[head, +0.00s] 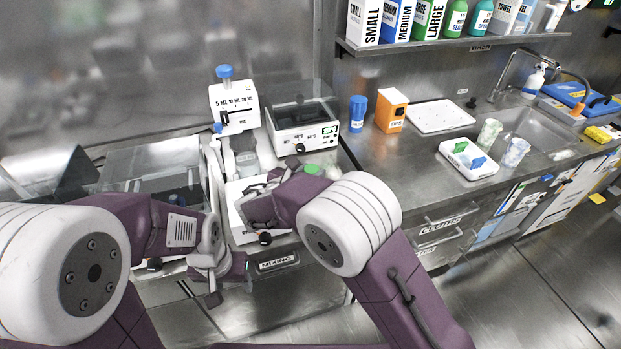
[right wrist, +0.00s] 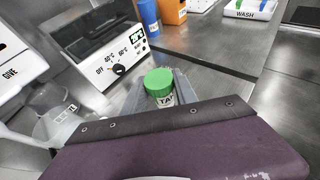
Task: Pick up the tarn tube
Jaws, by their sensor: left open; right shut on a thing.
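The tarn tube (right wrist: 160,88) has a green cap and a white label with its first letters showing. My right gripper (right wrist: 157,97) is shut on it, with a grey finger on each side. Its lower end is hidden behind my wrist, so I cannot tell whether it touches a surface. In the head view only the green cap (head: 312,169) shows above my right arm, in front of the heater box. My left gripper (head: 222,276) is open and empty, low at the front edge of the mixing bench.
A heater box (head: 303,138) with a dial stands just behind the tube. A dispenser (head: 234,108) marked in ML is to its left. A blue-capped bottle (head: 357,113), an orange box (head: 391,110) and a white tray (head: 470,160) stand on the right counter.

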